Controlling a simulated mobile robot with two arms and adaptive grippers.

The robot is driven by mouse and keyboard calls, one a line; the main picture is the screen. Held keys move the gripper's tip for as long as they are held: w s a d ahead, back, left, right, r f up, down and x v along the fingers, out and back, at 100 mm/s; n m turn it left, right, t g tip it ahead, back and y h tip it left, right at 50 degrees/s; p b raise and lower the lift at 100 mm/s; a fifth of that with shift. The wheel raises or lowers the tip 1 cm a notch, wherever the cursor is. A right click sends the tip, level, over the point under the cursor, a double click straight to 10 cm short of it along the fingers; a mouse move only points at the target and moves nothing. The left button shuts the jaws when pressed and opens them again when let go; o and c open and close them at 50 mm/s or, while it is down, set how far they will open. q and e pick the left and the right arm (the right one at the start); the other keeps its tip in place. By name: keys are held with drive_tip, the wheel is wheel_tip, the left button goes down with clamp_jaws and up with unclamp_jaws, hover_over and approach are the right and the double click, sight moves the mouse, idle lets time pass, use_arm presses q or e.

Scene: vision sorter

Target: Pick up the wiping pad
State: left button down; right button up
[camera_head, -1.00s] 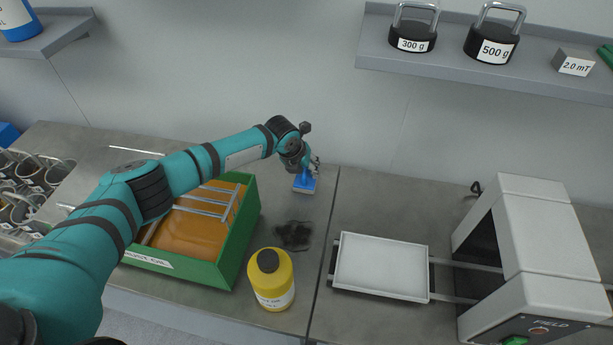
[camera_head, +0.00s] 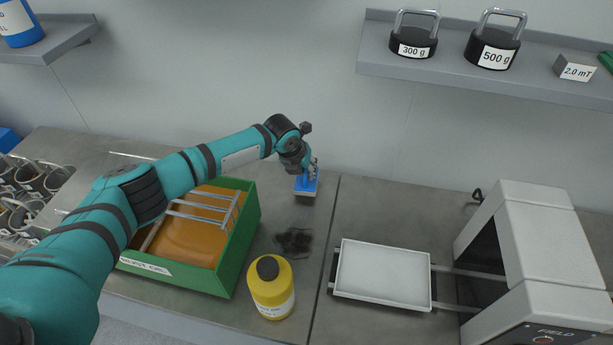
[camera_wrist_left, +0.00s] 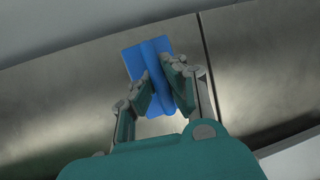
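The wiping pad (camera_head: 306,188) is a flat blue plate with a pale underside and a raised grip. It is at the back of the bench, just left of the seam. I cannot tell surely whether the pad is clear of the bench. My right gripper is not in view.
A dark smudge (camera_head: 293,241) lies on the bench in front of the pad. A yellow bottle (camera_head: 271,290), a green-walled box (camera_head: 240,240) and a white tray (camera_head: 383,274) stand nearby. The grey machine (camera_head: 540,250) is at right. A shelf (camera_head: 470,75) with weights hangs above.

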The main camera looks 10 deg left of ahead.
use_arm(q)
drive_tip(key=shift+s+r, duration=0.1)
drive_tip(key=shift+r, duration=0.65)
drive_tip(key=s+d+r+b, duration=0.1)
drive_tip(key=s+b, duration=0.1)
drive_tip(key=s, duration=1.3)
drive_tip(key=shift+s+d+r, duration=0.25)
drive_tip(key=shift+s+d, duration=0.05)
drive_tip(key=shift+s, duration=0.1)
